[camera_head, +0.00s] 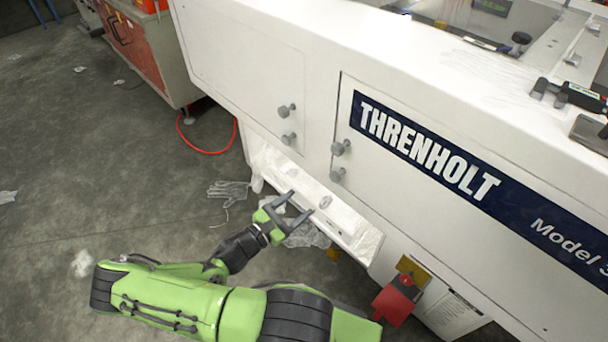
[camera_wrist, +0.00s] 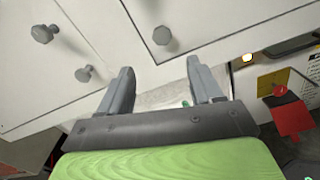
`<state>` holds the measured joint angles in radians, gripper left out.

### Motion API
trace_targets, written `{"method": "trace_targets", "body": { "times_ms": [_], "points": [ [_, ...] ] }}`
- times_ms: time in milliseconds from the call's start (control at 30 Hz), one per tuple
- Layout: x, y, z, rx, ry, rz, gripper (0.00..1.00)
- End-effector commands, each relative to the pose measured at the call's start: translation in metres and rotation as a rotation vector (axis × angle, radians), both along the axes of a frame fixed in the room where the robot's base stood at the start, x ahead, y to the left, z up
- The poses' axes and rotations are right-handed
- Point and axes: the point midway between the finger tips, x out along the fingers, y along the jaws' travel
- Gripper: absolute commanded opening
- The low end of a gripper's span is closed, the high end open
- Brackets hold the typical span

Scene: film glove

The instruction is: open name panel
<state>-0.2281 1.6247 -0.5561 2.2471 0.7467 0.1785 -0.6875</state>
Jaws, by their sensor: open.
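The name panel (camera_head: 425,160) is a white door on the machine's side with a dark blue THRENHOLT strip. It looks closed, flush with the machine. Two grey knobs sit near its left edge, an upper knob (camera_head: 340,147) and a lower knob (camera_head: 337,174). My gripper (camera_head: 302,203) is open and empty, below and left of these knobs, in front of the machine's lower ledge. In the wrist view, one knob (camera_wrist: 162,35), apparently the lower one, shows beyond and between the open fingers (camera_wrist: 160,68). The gripper looks apart from it.
A plain panel (camera_head: 240,75) to the left has two similar knobs (camera_head: 287,110). A white ledge (camera_head: 345,222) juts out below the panels. A red tag-like part (camera_head: 396,300) hangs at lower right. A glove (camera_head: 229,190) lies on the floor. Floor at left is mostly clear.

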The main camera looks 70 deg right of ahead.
Motion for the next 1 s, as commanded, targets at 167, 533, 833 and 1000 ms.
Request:
{"method": "trace_targets", "body": {
  "times_ms": [167,533,833,1000],
  "points": [
    [-0.011,-0.022,0.001,-0.002,0.003,-0.006,0.65],
    [-0.049,-0.107,-0.001,-0.002,-0.001,-0.008,0.65],
    [-0.063,-0.143,0.0,0.0,-0.001,-0.003,0.65],
    [-0.063,-0.144,0.001,0.0,-0.001,-0.002,0.65]
  ]
}}
